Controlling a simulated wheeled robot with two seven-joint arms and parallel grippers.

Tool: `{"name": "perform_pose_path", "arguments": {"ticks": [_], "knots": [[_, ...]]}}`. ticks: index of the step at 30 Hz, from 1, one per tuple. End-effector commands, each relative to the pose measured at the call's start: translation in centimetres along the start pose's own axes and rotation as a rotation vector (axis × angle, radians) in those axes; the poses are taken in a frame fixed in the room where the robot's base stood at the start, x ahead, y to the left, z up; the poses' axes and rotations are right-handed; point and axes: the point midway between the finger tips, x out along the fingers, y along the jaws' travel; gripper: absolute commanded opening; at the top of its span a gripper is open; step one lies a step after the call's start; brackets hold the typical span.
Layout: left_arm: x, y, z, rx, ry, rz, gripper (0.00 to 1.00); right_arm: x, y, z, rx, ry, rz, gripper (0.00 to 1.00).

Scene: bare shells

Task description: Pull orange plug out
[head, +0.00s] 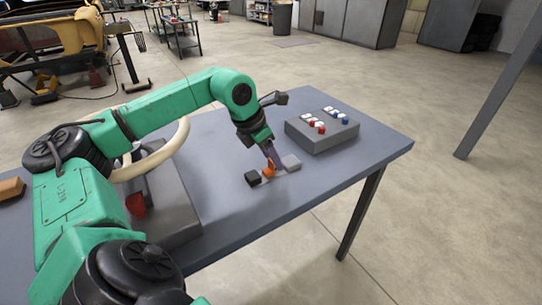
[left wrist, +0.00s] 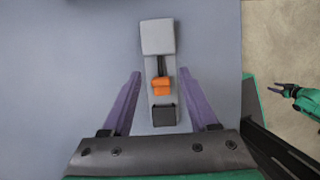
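The orange plug (head: 268,172) is on the table between a dark block and a light grey block. In the left wrist view the orange plug (left wrist: 161,85) lies on a narrow grey strip, with the dark block (left wrist: 164,116) nearer and the light grey block (left wrist: 157,37) farther. A dark stem runs from the plug toward the light block. My left gripper (left wrist: 161,74) is open, with one purple finger on each side of the plug and a gap to both. My right gripper (left wrist: 273,88) shows small at the right edge, apparently open and empty, over the floor.
A grey box (head: 322,136) with red, white and blue pieces on top stands at the table's back right. A larger grey block (head: 180,205) is partly behind my left arm. The table (head: 330,175) is clear at the right and front.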

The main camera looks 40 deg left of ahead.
Motion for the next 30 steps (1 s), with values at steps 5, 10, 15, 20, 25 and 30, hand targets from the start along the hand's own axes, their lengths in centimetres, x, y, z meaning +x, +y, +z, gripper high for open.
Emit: {"name": "perform_pose_path", "arguments": {"ticks": [5, 10, 15, 20, 25, 30], "knots": [[0.0, 0.0, -0.1, 0.0, 0.003, -0.001, 0.6, 0.0, 0.0, 0.0, 0.0, 0.0, 0.0, 0.5], [-2.2, 0.1, -0.1, 0.0, 0.002, 0.003, 0.6, 0.2, 0.1, -0.1, -0.001, 0.001, 0.001, 0.5], [-7.4, 0.1, 0.1, -0.001, 0.0, 0.004, 0.6, 0.1, 0.1, -0.3, -0.001, 0.004, 0.002, 0.5], [-11.9, 0.0, 0.1, 0.0, 0.0, 0.001, 0.6, -0.5, 0.2, -0.3, -0.001, 0.004, 0.002, 0.5], [-14.3, 0.0, 0.1, 0.0, 0.002, 0.0, 0.6, -0.9, 0.2, -0.4, -0.001, 0.005, 0.003, 0.5], [-14.6, -0.1, 0.0, 0.0, 0.002, 0.0, 0.6, -0.9, 0.3, -0.4, -0.001, 0.005, 0.003, 0.5]]}}
